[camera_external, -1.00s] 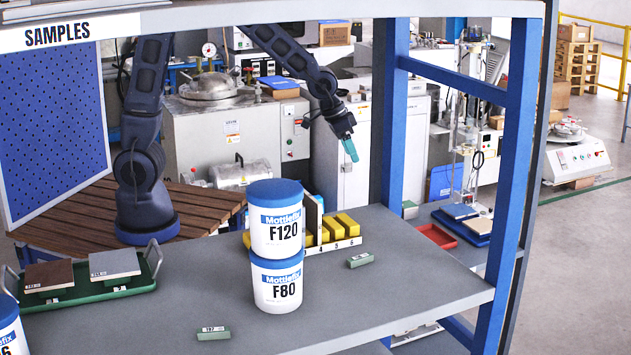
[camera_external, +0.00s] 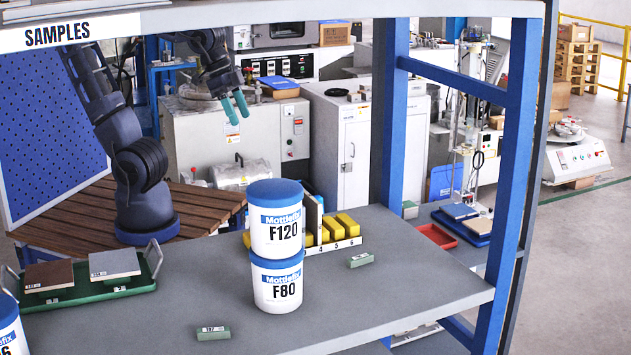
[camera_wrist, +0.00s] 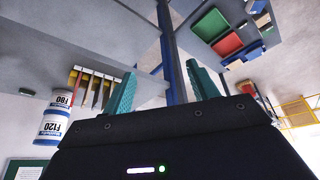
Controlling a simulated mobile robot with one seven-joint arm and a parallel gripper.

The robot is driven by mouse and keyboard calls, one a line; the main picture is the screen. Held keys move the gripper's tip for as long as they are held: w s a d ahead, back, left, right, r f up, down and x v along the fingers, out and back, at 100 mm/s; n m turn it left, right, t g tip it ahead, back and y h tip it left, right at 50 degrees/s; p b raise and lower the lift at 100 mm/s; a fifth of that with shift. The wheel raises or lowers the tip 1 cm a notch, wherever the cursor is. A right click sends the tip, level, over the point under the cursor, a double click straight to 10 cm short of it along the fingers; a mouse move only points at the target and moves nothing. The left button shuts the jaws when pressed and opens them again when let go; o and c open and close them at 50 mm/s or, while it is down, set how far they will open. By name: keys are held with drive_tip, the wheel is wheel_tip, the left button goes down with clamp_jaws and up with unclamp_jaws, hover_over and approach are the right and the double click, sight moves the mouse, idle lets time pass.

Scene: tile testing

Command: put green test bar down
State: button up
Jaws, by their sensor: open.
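Two small green test bars lie flat on the grey shelf top (camera_external: 420,290) in the external view. One bar (camera_external: 213,333) is near the front edge, left of the stacked tubs. The other bar (camera_external: 360,260) is right of the tubs, near the rack of yellow blocks. My gripper (camera_external: 235,108) hangs in the air behind the shelf, up and left of the tubs, with its two teal fingers apart. In the wrist view, my gripper (camera_wrist: 160,70) has nothing between its fingers. Both bars are well away from it.
Two stacked white tubs with blue lids (camera_external: 277,245) stand mid-shelf, partly hiding the yellow blocks (camera_external: 345,225). A green tray (camera_external: 95,291) with two tiles is at the left. A blue upright (camera_external: 391,120) bounds the shelf at the right rear. The front right is clear.

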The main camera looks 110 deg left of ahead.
drive_tip(key=s+d+m, duration=0.1)
drive_tip(key=s+d, duration=0.1)
drive_tip(key=s, duration=0.5)
drive_tip(key=shift+d, duration=0.35)
idle(0.8)
